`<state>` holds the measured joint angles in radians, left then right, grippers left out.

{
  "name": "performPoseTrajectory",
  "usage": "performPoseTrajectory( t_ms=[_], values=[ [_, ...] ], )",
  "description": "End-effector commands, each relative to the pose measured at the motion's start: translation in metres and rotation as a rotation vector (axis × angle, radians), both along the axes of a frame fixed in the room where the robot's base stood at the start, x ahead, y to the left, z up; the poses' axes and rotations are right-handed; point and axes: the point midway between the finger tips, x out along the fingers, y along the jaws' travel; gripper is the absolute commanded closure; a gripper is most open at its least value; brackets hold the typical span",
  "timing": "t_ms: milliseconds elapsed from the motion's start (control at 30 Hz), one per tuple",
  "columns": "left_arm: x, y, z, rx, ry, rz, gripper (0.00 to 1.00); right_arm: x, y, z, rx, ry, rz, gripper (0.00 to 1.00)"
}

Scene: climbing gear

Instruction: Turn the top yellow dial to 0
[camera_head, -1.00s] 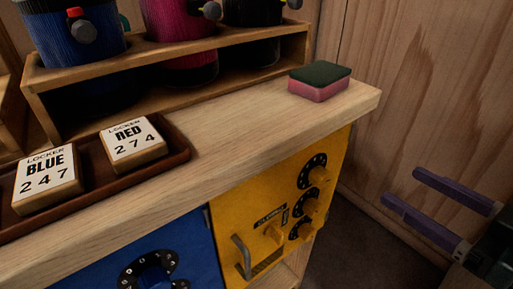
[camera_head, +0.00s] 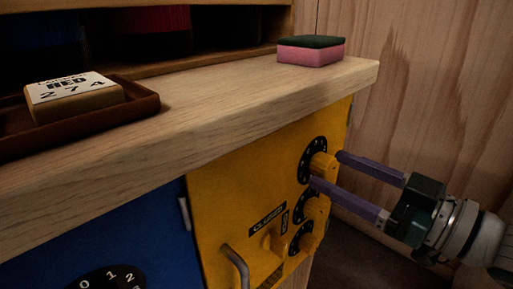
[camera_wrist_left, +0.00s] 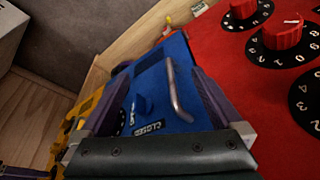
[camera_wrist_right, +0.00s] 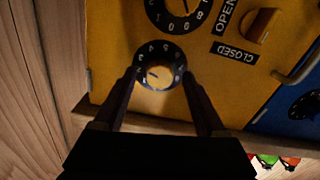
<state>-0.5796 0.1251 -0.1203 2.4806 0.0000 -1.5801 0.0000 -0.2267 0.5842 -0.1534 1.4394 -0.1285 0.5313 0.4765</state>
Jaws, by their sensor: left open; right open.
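The top yellow dial (camera_head: 322,166) sits on the front of the yellow locker (camera_head: 225,200), above two more yellow dials (camera_head: 315,208). My right gripper (camera_head: 326,169) is open, with its purple fingertips on either side of the top dial. In the right wrist view the top dial (camera_wrist_right: 160,74) shows between the two fingers, on a black numbered ring; whether they touch it, and its exact setting, I cannot tell. My left gripper (camera_wrist_left: 160,75) is open and empty in front of the blue locker (camera_wrist_left: 150,75), and is out of the head view.
The yellow locker has a handle (camera_head: 236,262) and a CLOSED label (camera_head: 267,219). A sponge (camera_head: 311,50) and a tray (camera_head: 145,103) with a RED number block (camera_head: 75,97) rest on the wooden top. A red locker with dials (camera_wrist_left: 283,33) shows in the left wrist view.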

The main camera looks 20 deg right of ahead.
Motion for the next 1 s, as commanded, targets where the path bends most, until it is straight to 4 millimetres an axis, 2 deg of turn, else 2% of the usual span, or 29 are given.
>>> performPoseTrajectory(
  t_ms=[133, 400, 1000],
  values=[
    [-0.0001, 0.0, -0.0029, 0.0, 0.0, 0.0, 0.0, 0.0095, 0.0038, -0.0002, 0.0, -0.001, -0.001, 0.27],
    [-0.0001, -0.0001, -0.0026, 0.0, 0.0, 0.001, 0.0, 0.0104, 0.0042, 0.0, 0.0, 0.001, -0.001, 0.28],
    [-0.0002, -0.0024, -0.0027, -0.009, 0.001, 0.006, 0.0, 0.0101, 0.004, -0.0001, 0.0, 0.001, -0.001, 0.95]
  ],
)
